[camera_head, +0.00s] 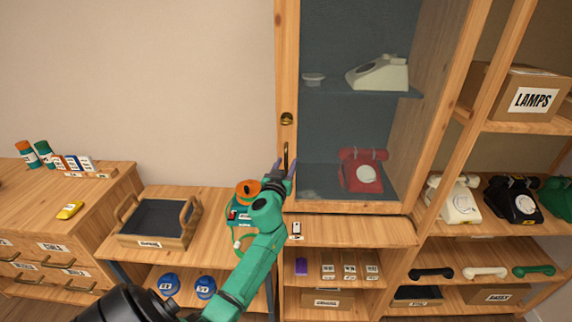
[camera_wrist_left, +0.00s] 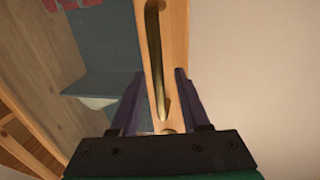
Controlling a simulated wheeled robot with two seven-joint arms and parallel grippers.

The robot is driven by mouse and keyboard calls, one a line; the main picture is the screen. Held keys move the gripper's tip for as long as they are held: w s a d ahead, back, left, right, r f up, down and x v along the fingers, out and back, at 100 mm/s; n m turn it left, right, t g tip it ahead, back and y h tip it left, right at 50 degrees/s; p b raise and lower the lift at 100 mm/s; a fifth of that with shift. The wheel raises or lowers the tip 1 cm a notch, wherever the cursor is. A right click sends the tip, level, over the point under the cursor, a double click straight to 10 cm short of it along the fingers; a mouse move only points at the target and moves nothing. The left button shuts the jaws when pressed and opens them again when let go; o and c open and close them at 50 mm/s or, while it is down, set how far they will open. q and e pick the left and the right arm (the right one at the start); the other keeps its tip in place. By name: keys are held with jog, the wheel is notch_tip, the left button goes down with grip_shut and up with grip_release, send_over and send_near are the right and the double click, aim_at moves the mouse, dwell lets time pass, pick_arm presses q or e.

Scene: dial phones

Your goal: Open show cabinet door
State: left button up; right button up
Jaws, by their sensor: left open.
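The show cabinet door (camera_head: 286,65) is a wooden frame around a glass pane, and it looks shut. A vertical brass handle (camera_head: 286,155) is on its left stile, below a round brass lock (camera_head: 287,118). My left gripper (camera_head: 284,168) is at the lower part of the handle, with its fingers apart. In the left wrist view the brass handle (camera_wrist_left: 155,55) runs down between the two open fingers of the left gripper (camera_wrist_left: 161,95), apart from both. Behind the glass are a red phone (camera_head: 362,172) and a cream phone (camera_head: 379,73). My right gripper is not seen.
A wooden tray (camera_head: 187,237) sits on the low shelf left of the cabinet. Open shelving at the right holds dial phones (camera_head: 514,200), handsets and a LAMPS box (camera_head: 515,95). A small tagged item (camera_head: 297,229) lies on the ledge below the door. The wall left of the door is bare.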

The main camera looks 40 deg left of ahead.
pick_arm(q)
grip_shut()
jog(key=shift+d, duration=0.1)
dwell(1.3)
